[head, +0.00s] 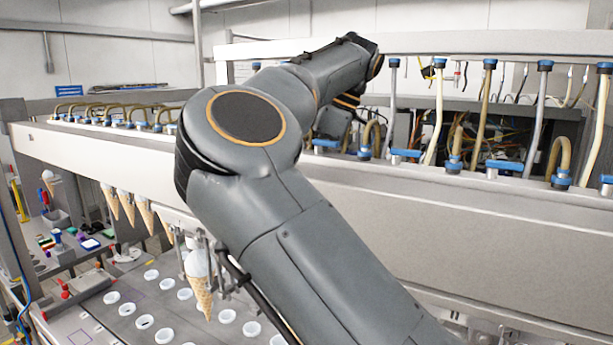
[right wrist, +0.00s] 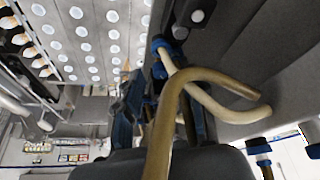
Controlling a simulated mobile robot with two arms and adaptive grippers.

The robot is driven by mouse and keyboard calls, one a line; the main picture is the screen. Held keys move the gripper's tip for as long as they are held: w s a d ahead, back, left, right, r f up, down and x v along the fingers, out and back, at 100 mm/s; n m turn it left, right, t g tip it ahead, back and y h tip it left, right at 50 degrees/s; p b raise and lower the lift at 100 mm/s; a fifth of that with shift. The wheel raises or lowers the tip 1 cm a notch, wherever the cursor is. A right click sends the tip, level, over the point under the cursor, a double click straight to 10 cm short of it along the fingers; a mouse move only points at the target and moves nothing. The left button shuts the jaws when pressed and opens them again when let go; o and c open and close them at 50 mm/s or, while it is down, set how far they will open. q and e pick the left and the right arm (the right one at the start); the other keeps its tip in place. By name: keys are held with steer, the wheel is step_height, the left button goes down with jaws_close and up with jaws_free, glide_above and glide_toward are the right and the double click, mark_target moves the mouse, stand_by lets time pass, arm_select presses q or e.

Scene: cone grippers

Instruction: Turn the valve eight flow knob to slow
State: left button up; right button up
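Blue valve knobs and fittings run along the white machine beam, some at the left (head: 140,125) and some at the right (head: 405,154). I cannot tell which is the valve eight flow knob. My right arm crosses the head view and hides the middle of the row; its gripper is out of sight there. In the right wrist view, dark blue parts of my right gripper (right wrist: 128,108) show close to a tan hose (right wrist: 165,115) and a blue fitting (right wrist: 178,32). The hose covers much of the gripper, so its opening and any contact are unclear. My left gripper is not in view.
Wafer cones (head: 145,213) hang under the beam, above a grey plate with round white holders (head: 112,297). Tan hoses (head: 482,115) rise from the valves at the right. A bench with small coloured items (head: 62,240) stands at the left.

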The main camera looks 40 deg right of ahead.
jaws_close()
steer(key=shift+s+a+m+t+h, duration=0.1)
steer(key=shift+m+t+h, duration=0.3)
steer(key=shift+m, duration=1)
steer(key=shift+a+m+t+h, duration=0.15)
steer(key=shift+m+h, duration=0.45)
steer(key=shift+m, duration=0.8)
jaws_free()
